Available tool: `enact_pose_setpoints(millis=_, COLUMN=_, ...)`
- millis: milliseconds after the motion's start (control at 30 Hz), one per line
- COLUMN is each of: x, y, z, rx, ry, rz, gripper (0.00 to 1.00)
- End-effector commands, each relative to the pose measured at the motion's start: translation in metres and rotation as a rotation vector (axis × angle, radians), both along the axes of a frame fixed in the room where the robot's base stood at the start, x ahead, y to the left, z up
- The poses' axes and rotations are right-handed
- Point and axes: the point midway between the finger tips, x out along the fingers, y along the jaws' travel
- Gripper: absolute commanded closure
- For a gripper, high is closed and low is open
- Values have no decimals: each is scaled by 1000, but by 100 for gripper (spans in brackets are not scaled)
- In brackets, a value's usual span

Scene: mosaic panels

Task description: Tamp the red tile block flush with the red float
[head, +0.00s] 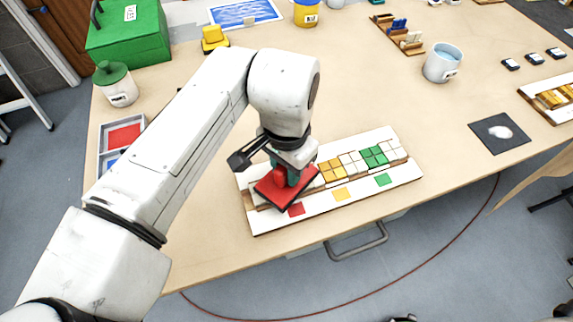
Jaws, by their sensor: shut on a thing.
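My gripper (290,171) is at the left end of the white mosaic panel (330,208). It is shut on the red float (270,189), a flat red plate with a dark edge. The float lies over the panel's left part, above the red colour mark (296,209). The red tile block is hidden under the float and gripper. I cannot tell whether the float touches it. To the right in the panel are a yellow tile block (333,170) and a green tile block (375,156), with pale tiles beside them.
A tray with red and blue parts (101,150) and a lidded jar (115,84) are at the left. A yellow tool (214,38) stands behind. The table's front edge is close to the panel.

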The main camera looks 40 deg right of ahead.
Motion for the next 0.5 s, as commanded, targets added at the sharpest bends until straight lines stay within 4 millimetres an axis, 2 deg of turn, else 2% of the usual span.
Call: enact_pose_setpoints(millis=500, x=0, y=0, z=-6, rx=0, ry=1, rz=0, gripper=94)
